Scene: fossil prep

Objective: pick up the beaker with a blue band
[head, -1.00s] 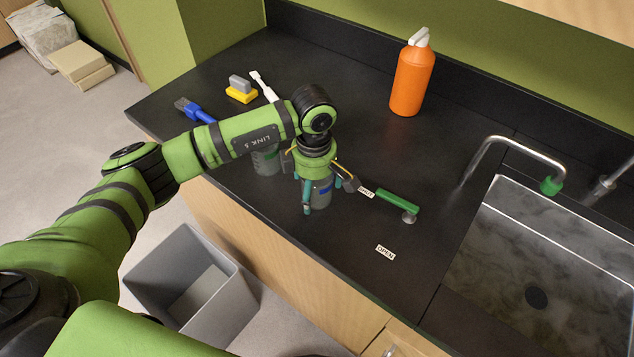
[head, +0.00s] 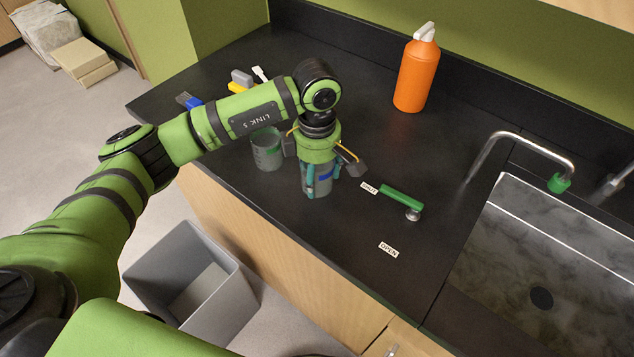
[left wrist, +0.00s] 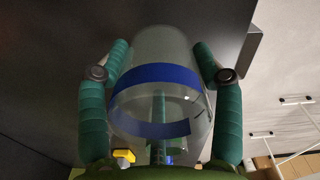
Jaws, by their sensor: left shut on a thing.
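The beaker with a blue band (head: 325,188) is clear glass. In the head view it is upright near the counter's front edge, partly covered by my left gripper (head: 318,184). The gripper points down and its teal fingers are shut on the beaker from both sides. In the left wrist view the beaker (left wrist: 155,95) fills the space between the two fingers, with its blue band in plain sight. I cannot tell for sure whether its base is clear of the counter. My right gripper is not in view.
A second beaker with a green band (head: 266,152) stands close on the left. A green-handled valve (head: 400,198) is to the right, before the sink (head: 520,260). An orange bottle (head: 416,75) stands at the back. A grey bin (head: 190,285) is on the floor below.

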